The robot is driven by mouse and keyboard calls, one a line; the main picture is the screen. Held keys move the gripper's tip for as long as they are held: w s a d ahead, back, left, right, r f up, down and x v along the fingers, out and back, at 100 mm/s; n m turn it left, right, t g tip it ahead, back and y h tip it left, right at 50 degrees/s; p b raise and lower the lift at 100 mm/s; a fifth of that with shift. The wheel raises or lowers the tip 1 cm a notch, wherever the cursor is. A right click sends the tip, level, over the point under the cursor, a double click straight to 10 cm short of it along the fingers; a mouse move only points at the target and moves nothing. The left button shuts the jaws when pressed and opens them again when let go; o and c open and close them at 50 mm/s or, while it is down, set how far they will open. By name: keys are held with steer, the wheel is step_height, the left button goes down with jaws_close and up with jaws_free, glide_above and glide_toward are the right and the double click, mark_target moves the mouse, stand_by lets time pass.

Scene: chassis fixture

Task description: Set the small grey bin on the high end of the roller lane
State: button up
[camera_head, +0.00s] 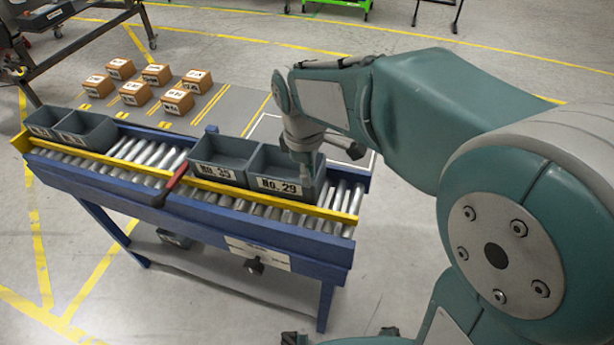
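The roller lane (140,152) runs across the blue table, with a yellow rail along its near side. A grey bin labelled No. 29 (282,186) sits upright on the rollers towards the right end. A similar grey labelled bin (217,173) stands directly to its left. Two more grey bins (41,123) (85,131) sit at the left end. My gripper (303,160) points down at the No. 29 bin, at its right part. My wrist and the bin hide part of the fingers, so I cannot tell whether they grip a wall. Which lane end is higher is unclear.
A red lever (172,183) crosses the yellow rail mid-lane. Bare rollers show left of the lever and at the right end (338,196). A dark bin (174,239) is on the lower shelf. Several brown boxes (134,93) stand on a grey floor mat behind.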

steer(key=shift+r, duration=0.15)
steer(key=o, duration=0.6)
steer(key=shift+c, duration=0.2)
step_height(320, 180, up, 12)
steer(key=a, duration=0.1)
steer(key=s+d+f+m+t, duration=0.2)
steer(key=s+d+f+m, duration=0.1)
steer(key=s+d+m, duration=0.4)
steer(key=s+d+f+m+t, duration=0.2)
steer(key=s+d+m+t, duration=0.1)
steer(key=s+d+m, duration=0.4)
steer(key=shift+s+d+f+t+y, duration=0.25)
steer(key=shift+d+f+t+y, duration=0.05)
steer(key=shift+f+y, duration=0.1)
